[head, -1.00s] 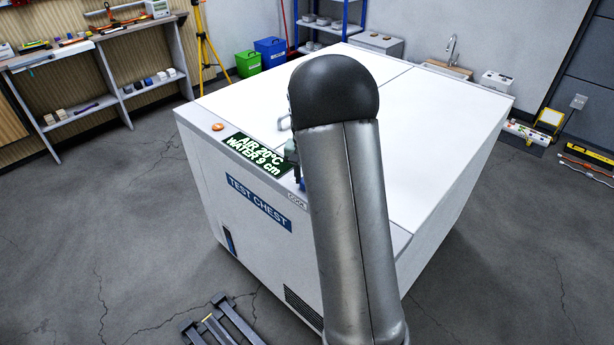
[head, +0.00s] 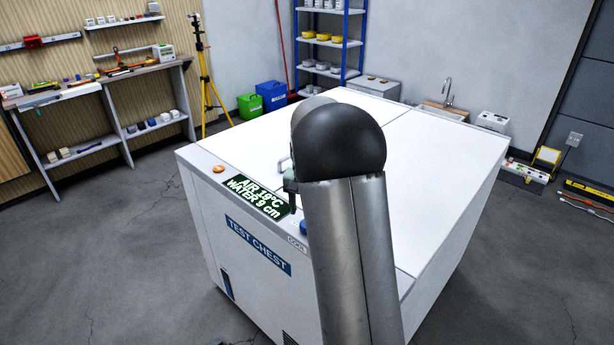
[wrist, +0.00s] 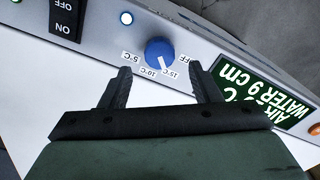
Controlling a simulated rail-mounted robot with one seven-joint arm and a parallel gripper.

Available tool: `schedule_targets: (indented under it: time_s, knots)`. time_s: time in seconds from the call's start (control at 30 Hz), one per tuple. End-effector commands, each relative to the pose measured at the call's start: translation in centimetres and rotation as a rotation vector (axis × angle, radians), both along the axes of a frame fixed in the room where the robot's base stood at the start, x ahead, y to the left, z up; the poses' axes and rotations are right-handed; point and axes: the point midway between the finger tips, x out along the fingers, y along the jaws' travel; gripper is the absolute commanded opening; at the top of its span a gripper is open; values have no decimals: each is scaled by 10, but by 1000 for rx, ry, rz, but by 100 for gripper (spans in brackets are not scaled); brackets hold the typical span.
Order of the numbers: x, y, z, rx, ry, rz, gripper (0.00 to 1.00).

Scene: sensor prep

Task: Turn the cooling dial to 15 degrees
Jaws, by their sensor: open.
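The blue cooling dial (wrist: 159,52) sits on the chest's grey control strip in the wrist view. Its white mark points toward the 15°C label (wrist: 174,73), with the 10°C label beside it. My gripper (wrist: 160,68) is open, with its fingers on either side of the dial and a visible gap to each. I cannot tell how deep the fingertips reach. In the head view the dial (head: 304,226) shows beside my arm, which hides most of the gripper. The green display (head: 257,196) on the test chest (head: 213,218) reads AIR 19°C, WATER 9 cm.
An orange button (head: 219,169) is at the chest's left corner. The white lid (head: 420,175) is clear behind my arm.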

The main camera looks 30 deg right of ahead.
Motion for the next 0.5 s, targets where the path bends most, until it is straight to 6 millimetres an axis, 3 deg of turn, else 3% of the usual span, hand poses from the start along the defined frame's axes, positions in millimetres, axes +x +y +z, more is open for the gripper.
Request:
schedule_targets:
  time_s: [0.3,0.5]
  knots:
    - [0,0,80,-1,-6,-1,57]
    - [0,0,116,-1,-3,-1,57]
